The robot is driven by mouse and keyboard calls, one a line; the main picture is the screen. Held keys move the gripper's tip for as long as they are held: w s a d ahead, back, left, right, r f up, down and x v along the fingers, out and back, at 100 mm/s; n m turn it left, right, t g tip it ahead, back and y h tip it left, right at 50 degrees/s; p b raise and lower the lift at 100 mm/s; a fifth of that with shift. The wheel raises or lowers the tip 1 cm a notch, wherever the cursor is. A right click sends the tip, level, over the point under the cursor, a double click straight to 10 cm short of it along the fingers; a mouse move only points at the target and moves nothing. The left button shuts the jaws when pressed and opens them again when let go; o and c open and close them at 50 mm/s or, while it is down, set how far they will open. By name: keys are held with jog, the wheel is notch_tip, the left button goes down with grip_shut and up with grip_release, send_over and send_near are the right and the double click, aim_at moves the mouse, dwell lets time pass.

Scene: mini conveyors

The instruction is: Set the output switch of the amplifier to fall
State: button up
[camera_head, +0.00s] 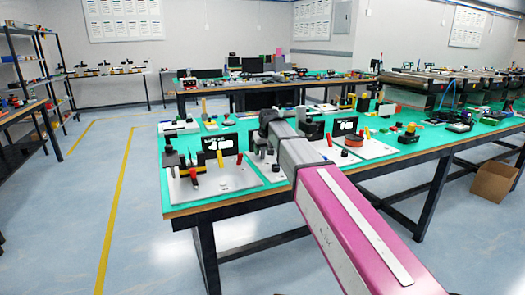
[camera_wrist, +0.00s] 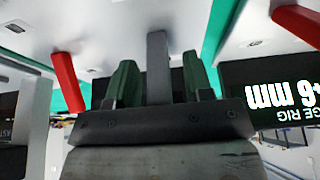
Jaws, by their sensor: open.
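My gripper (camera_wrist: 160,62) is open in the wrist view, its two dark green fingers standing apart. A grey upright bar (camera_wrist: 157,50) shows between the fingers; I cannot tell whether they touch it. A black display box (camera_wrist: 275,93) stands to the right, its white text upside down and partly cut off. In the head view, similar black display boxes stand on the left white board (camera_head: 220,145) and farther right (camera_head: 344,127). I cannot tell which thing is the amplifier, and no output switch or its setting can be made out. My arm hides part of the bench.
Red levers show left (camera_wrist: 68,82) and right (camera_wrist: 298,25) of my gripper. The green-topped bench (camera_head: 275,196) is crowded with rigs, including a white board (camera_head: 215,190) and a red-brown spool (camera_head: 353,141). A cardboard box (camera_head: 493,182) sits on the floor at right. Floor at left is clear.

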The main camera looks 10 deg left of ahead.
grip_shut()
jog(key=shift+s+d+f+t+y, duration=0.1)
jog(key=shift+s+d+t+y, duration=0.15)
jog(key=shift+s+t+y, duration=0.35)
jog(key=shift+t, duration=0.7)
jog(key=shift+w, duration=0.1)
grip_release()
jog(key=v, duration=1.1)
jog(key=shift+d, duration=0.2)
